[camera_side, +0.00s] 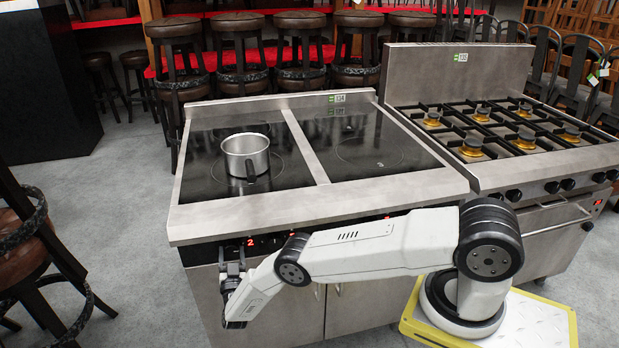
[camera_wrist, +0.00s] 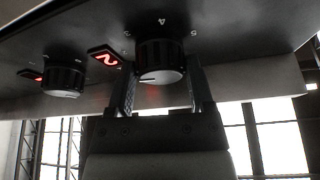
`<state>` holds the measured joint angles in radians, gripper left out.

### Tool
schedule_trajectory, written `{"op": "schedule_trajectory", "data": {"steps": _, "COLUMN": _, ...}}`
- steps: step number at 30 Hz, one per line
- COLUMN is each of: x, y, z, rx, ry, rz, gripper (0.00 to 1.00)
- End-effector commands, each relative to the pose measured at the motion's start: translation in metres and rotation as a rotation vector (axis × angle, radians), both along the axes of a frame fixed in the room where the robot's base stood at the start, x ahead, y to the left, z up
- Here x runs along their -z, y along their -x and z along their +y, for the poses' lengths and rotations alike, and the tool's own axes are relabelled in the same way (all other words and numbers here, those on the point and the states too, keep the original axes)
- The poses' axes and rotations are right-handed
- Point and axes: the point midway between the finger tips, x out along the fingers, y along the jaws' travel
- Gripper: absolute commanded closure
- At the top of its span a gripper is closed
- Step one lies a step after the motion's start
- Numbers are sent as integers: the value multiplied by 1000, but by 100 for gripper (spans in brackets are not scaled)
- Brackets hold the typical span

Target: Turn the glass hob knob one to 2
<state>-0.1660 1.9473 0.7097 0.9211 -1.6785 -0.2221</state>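A dark ribbed hob knob (camera_wrist: 160,62) sits on the front panel under the glass hob (camera_side: 318,188). In the wrist view its pale pointer line points left, and a red display (camera_wrist: 103,58) beside it reads 2. The same red 2 (camera_side: 250,242) glows in the side view. My gripper (camera_wrist: 161,88) has one finger close on each side of this knob. I cannot tell whether the fingers press on it or stand slightly clear. In the side view my gripper (camera_side: 232,268) reaches up at the panel, and the knob there is mostly hidden.
A second knob (camera_wrist: 63,80) with its own red display (camera_wrist: 30,75) is to the left in the wrist view. A metal pan (camera_side: 246,155) stands on the hob's left glass. A gas range (camera_side: 480,150) adjoins on the right. Stools (camera_side: 25,235) stand at the left.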

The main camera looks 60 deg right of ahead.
Motion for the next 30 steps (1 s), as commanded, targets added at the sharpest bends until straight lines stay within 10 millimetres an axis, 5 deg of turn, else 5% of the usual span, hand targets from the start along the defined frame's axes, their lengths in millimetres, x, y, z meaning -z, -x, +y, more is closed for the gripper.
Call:
{"op": "schedule_trajectory", "data": {"steps": 3, "x": 0, "y": 0, "z": 0, "rx": 0, "ry": 1, "rz": -1, "gripper": 3}}
{"op": "schedule_trajectory", "data": {"steps": 17, "x": 3, "y": 4, "z": 5, "rx": -1, "ry": 1, "rz": 1, "gripper": 3}}
{"op": "schedule_trajectory", "data": {"steps": 30, "x": 22, "y": 36, "z": 42, "rx": -2, "ry": 2, "rz": 1, "gripper": 3}}
